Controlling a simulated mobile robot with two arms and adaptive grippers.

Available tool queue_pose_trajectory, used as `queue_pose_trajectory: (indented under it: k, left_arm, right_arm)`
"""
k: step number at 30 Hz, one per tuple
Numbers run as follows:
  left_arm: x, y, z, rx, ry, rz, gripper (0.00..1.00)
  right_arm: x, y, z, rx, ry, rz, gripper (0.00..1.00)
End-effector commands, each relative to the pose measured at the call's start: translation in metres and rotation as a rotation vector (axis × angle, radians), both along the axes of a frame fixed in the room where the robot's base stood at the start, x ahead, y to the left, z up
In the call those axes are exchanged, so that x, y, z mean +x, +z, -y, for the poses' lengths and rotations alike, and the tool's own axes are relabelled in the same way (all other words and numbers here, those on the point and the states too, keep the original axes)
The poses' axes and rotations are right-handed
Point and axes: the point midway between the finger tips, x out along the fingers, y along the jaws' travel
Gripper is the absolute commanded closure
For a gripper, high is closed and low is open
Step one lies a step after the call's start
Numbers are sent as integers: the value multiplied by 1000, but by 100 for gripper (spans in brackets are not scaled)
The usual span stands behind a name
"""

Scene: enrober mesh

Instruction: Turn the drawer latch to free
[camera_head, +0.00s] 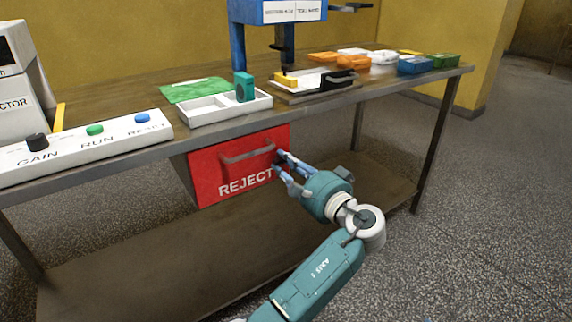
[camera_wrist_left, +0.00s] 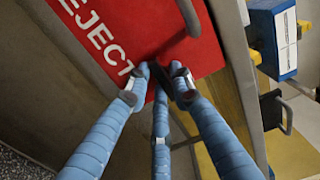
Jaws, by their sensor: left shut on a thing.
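The red drawer (camera_head: 215,172) marked REJECT hangs under the table top and looks closed. It also fills the upper part of the left wrist view (camera_wrist_left: 125,30). Its bar handle (camera_head: 247,154) is free of the gripper. The dark latch (camera_wrist_left: 183,88) sits at the drawer's edge, between the fingertips in the left wrist view; its turn angle is hard to tell. My left gripper (camera_head: 280,168) has its blue fingers closed around the latch at the drawer's right side. In the head view the fingers mostly hide the latch. My right gripper is not in view.
The table edge (camera_head: 330,98) runs just above the gripper. On the table stand a white tray (camera_head: 212,113), a button panel (camera_head: 80,146), a blue press (camera_head: 238,45) and several coloured bins. The lower shelf (camera_head: 150,250) is bare.

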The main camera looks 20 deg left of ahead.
Motion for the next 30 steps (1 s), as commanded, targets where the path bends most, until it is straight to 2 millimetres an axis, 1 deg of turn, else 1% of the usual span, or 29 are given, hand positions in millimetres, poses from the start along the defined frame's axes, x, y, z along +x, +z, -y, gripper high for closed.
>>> queue_pose_trajectory:
  k: [1, 3, 15, 19, 23, 27, 30]
  left_arm:
    - [-1, -6, -3, -5, 8, -12, 76]
    - [-1, -6, -2, -5, 8, -12, 65]
    - [0, -2, -1, 0, 2, -5, 65]
    - [0, 1, -1, 25, 2, -36, 65]
    - [-1, 5, -2, 109, 1, -139, 65]
    - [-1, 7, -2, 249, 3, -317, 65]
    - [-1, 7, -2, 351, 4, -448, 65]
  right_arm:
    - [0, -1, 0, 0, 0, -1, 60]
    - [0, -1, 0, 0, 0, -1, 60]
    - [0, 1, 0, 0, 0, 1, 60]
    - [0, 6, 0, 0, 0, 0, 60]
    - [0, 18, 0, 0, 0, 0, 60]
    - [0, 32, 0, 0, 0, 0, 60]
    - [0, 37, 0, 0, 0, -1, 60]
